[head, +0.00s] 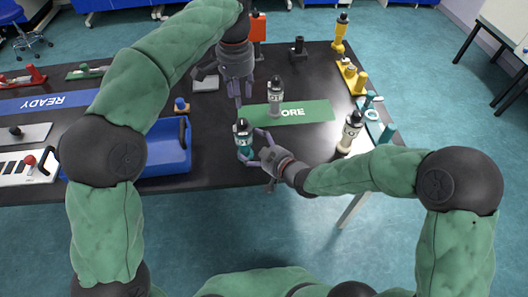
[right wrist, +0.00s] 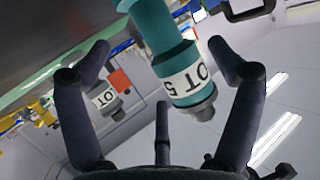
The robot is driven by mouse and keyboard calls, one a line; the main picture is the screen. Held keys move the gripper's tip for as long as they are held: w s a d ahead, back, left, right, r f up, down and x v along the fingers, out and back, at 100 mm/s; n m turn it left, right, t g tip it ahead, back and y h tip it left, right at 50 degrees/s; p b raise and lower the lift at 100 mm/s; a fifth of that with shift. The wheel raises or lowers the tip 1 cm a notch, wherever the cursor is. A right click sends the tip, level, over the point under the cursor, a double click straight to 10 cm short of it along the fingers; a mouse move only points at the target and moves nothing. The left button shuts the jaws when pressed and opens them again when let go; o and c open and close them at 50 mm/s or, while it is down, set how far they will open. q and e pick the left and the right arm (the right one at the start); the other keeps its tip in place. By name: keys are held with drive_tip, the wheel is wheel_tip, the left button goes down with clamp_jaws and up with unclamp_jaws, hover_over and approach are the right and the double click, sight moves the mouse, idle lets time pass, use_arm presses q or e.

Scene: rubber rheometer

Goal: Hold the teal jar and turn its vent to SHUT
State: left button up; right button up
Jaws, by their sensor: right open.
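The teal jar (head: 244,153) stands near the front edge of the black table, with a dark top (head: 242,125) and a pale label band. In the right wrist view the jar (right wrist: 163,35) shows inverted, with a white label reading "OT 5" and a grey cap (right wrist: 202,107). My right gripper (head: 255,146) is open with its fingers spread around the jar; in the right wrist view gaps show between jar and fingers. My left gripper (head: 238,92) is empty above the table behind the jar, fingers spread and pointing down. The vent's setting is too small to read.
A grey jar (head: 275,92) stands on the green mat (head: 318,109) behind the teal jar. A cream jar (head: 350,132) stands to the right, near a teal fixture (head: 373,116). A blue bin (head: 164,164) is to the left. A grey plate (head: 206,84) lies near my left gripper.

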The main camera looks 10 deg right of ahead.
sight(239, 123)
drive_tip(key=shift+x, duration=2.65)
drive_tip(key=c, duration=1.4)
use_arm(q)
drive_tip(key=o, duration=0.3)
drive_tip(key=shift+o, duration=0.2)
drive_tip(key=f+n, duration=0.9)
drive_tip(key=f, duration=0.1)
drive_tip(key=shift+s+a+n, duration=0.3)
drive_tip(key=shift+s+a, duration=0.05)
drive_tip(key=shift+a, duration=0.05)
